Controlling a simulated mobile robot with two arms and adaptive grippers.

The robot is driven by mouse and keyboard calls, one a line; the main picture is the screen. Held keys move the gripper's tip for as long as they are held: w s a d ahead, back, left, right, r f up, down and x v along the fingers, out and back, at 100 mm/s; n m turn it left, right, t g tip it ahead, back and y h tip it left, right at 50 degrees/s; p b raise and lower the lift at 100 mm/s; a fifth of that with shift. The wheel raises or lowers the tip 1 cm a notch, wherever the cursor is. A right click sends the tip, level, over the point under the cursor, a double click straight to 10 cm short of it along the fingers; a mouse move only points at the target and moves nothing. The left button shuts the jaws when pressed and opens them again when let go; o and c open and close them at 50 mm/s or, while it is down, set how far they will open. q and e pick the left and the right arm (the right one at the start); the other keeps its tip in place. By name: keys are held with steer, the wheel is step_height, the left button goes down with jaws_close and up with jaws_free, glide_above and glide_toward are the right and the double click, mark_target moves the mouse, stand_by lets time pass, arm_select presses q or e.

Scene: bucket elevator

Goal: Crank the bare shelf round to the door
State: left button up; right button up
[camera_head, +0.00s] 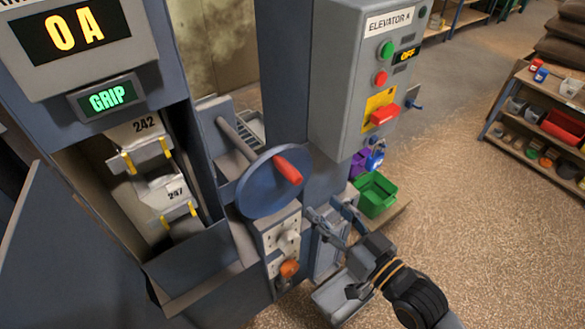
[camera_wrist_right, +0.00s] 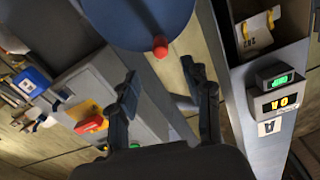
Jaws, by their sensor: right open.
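A blue crank wheel (camera_head: 262,190) with a red handle (camera_head: 287,169) is mounted on the elevator front. In the right wrist view the wheel (camera_wrist_right: 138,14) and red handle (camera_wrist_right: 160,46) are ahead of the fingers. My right gripper (camera_head: 327,210) is open and empty, below and right of the wheel, apart from the handle. Its spread fingers also show in the right wrist view (camera_wrist_right: 163,80). In the open hatch are pale carriers marked 242 (camera_head: 143,131) and 247 (camera_head: 165,189), with yellow clips. I cannot tell which shelf is bare. My left gripper is not in view.
The display (camera_head: 70,32) reads 0 A above a green GRIP sign (camera_head: 107,97). The ELEVATOR A box (camera_head: 345,95) shows OFF. Below the wheel is a panel with an orange knob (camera_head: 289,268). A green bin (camera_head: 375,194) stands right.

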mark_target(288, 171)
steer(key=p+x, duration=0.3)
steer(key=x, duration=0.9)
steer(key=shift+w+a+r, duration=0.1)
steer(key=shift+w+r, duration=0.05)
steer(key=shift+w, duration=0.15)
steer(key=shift+w+a, duration=0.35)
steer(key=shift+w, duration=0.05)
jaws_close()
